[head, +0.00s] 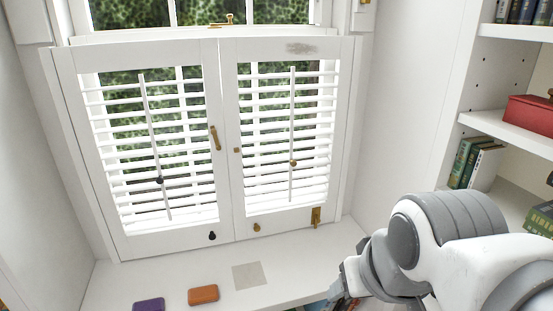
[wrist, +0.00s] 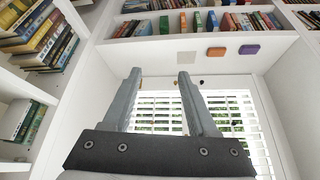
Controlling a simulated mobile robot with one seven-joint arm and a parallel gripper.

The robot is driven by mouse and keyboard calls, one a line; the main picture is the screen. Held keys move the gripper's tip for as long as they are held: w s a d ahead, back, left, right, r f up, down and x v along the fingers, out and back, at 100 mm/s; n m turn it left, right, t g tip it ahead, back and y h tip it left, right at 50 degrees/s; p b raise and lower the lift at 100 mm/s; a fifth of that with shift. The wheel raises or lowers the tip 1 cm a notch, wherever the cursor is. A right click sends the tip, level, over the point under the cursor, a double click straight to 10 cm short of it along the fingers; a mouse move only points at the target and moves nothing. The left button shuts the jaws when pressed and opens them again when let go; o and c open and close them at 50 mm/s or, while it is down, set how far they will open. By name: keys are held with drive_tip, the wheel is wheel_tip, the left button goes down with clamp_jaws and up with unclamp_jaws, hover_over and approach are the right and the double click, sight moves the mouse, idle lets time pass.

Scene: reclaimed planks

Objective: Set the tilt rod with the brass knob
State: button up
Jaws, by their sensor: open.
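The brass knob (head: 293,162) sits low on the white tilt rod (head: 292,120) of the right shutter panel. That rod runs upright in front of the white slats (head: 262,130), which are open with greenery showing between them. The left panel has a similar, slightly leaning rod (head: 150,130) with a dark knob (head: 159,180). My gripper (wrist: 160,75) is open and empty in the wrist view, its fingers pointing towards the window wall. In the head view it is low, right of and nearer than the shutters, apart from the rod. I cannot make out the brass knob in the wrist view.
A brass latch (head: 215,138) is between the panels; small pulls and a brass bolt (head: 316,215) line the bottom rail. The white sill holds a purple block (head: 149,304), an orange block (head: 203,294) and a grey square (head: 249,275). Bookshelves (head: 505,125) stand at right.

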drive_tip(key=w+d+f+n+t+h+b, duration=0.1)
drive_tip(key=w+d+t+b, duration=0.15)
drive_tip(key=w, duration=0.85)
drive_tip(key=w+d+f+t+b, duration=0.1)
drive_tip(key=w+t+b, duration=0.2)
drive_tip(key=w, duration=0.9)
drive_tip(key=n+t+y+b, duration=0.1)
drive_tip(key=t+y+b, duration=0.35)
drive_tip(key=t, duration=0.25)
approach(294, 163)
drive_tip(key=shift+g, duration=0.25)
drive_tip(key=w, duration=0.2)
drive_tip(key=w+a, duration=0.1)
drive_tip(key=w, duration=0.5)
drive_tip(key=shift+w+a, duration=0.1)
drive_tip(key=shift+a, duration=0.15)
drive_tip(key=shift+r, duration=0.1)
clamp_jaws()
